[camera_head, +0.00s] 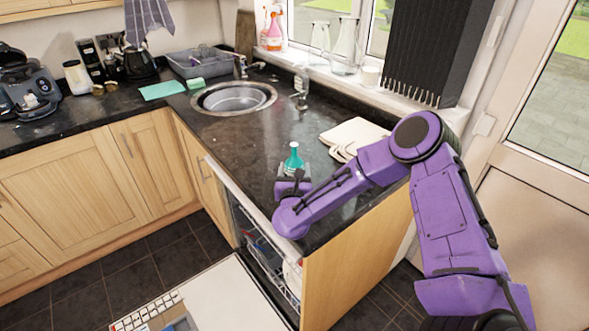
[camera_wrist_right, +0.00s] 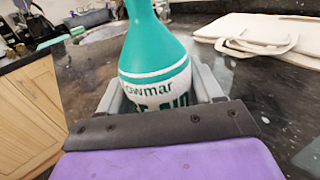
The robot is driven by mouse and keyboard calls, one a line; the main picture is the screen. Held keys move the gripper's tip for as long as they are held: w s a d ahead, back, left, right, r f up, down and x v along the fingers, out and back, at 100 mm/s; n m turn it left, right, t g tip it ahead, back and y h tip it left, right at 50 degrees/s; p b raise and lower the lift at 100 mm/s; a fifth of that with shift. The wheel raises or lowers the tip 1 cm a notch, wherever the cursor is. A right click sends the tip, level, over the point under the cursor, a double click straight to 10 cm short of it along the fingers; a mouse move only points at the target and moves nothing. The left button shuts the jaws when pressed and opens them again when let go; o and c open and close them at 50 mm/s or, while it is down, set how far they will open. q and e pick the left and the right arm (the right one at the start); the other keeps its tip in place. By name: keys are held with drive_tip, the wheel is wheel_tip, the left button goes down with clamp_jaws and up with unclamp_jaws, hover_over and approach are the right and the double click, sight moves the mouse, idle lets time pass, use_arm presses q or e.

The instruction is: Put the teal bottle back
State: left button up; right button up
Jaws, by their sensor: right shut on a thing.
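The teal bottle (camera_head: 293,160) is upright at the black granite counter near its front edge, beside the dishwasher corner. In the right wrist view the bottle (camera_wrist_right: 155,50) shows a white label with dark lettering, and its top is cut off. My right gripper (camera_head: 291,181) comes in from the right and is shut on the bottle's lower body, a finger on each side (camera_wrist_right: 160,95). Whether the bottle's base touches the counter is hidden by the gripper. My left gripper is not in view.
Cream boards (camera_head: 354,136) lie to the right of the bottle. The round sink (camera_head: 234,98) and tap stand behind. A small clear bottle (camera_head: 301,88) is near the window. The open dishwasher (camera_head: 262,250) is below the front edge. Counter between bottle and sink is clear.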

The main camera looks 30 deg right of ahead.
drive_tip(key=shift+a, duration=0.1)
drive_tip(key=shift+f+b, duration=0.1)
drive_tip(key=shift+b, duration=0.2)
drive_tip(key=o, duration=1.3)
drive_tip(key=shift+r+p, duration=0.3)
drive_tip(key=shift+p, duration=0.05)
drive_tip(key=b+v, duration=0.5)
drive_tip(key=v, duration=0.6)
drive_tip(key=shift+s+a+f, duration=0.15)
drive_tip(key=shift+s+a, duration=0.05)
drive_tip(key=shift+s, duration=0.25)
